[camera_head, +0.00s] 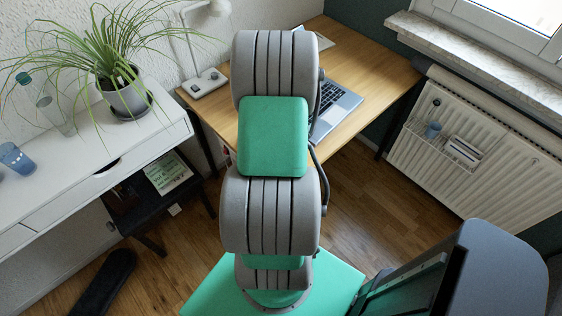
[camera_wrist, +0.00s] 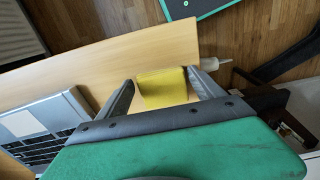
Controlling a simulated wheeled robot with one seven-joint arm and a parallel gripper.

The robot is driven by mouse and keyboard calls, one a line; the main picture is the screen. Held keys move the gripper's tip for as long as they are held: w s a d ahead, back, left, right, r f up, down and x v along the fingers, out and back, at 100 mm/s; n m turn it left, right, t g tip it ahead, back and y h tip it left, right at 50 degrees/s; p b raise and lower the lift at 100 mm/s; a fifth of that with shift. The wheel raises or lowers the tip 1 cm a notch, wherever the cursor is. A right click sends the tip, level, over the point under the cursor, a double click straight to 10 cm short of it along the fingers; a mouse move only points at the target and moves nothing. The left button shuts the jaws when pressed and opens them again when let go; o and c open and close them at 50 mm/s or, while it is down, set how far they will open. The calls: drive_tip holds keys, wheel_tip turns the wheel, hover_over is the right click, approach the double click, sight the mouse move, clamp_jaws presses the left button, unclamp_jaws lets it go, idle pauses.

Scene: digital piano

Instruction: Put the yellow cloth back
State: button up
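The yellow cloth (camera_wrist: 165,88) shows in the wrist view as a compact folded shape over the wooden desk, close to the desk's edge. My gripper (camera_wrist: 160,75) has its two dark fingers well apart, one on each side of the cloth. The right finger looks close to or against the cloth, and a narrow gap shows by the left fingertip. In the head view, my arm hides the cloth and my gripper.
A laptop (camera_head: 336,106) lies open on the desk (camera_head: 385,72); it also shows in the wrist view (camera_wrist: 42,125). A lamp base (camera_head: 205,83) stands at the desk's left. A white sideboard (camera_head: 120,137) holds a potted plant (camera_head: 127,98) and glasses. A radiator (camera_head: 465,150) is at right.

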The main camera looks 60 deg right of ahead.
drive_tip(key=shift+o, duration=1.1)
wheel_tip(320, 180, up, 12)
drive_tip(key=b, duration=0.1)
drive_tip(key=w+a+r+n+t, duration=0.1)
drive_tip(key=w+a+r, duration=0.25)
drive_tip(key=a, duration=0.25)
drive_tip(key=w+a+r, duration=0.3)
drive_tip(key=w+a, duration=0.2)
drive_tip(key=a, duration=0.2)
drive_tip(key=a+r+n+t, duration=0.1)
drive_tip(key=a+r, duration=0.1)
drive_tip(key=a, duration=0.7)
drive_tip(key=a+r+t, duration=0.1)
drive_tip(key=a+r, duration=0.2)
drive_tip(key=a, duration=0.6)
drive_tip(key=shift+a+r+n+t, duration=0.25)
drive_tip(key=shift+a+n+t, duration=0.05)
drive_tip(key=shift+n, duration=0.1)
drive_tip(key=shift+s, duration=0.1)
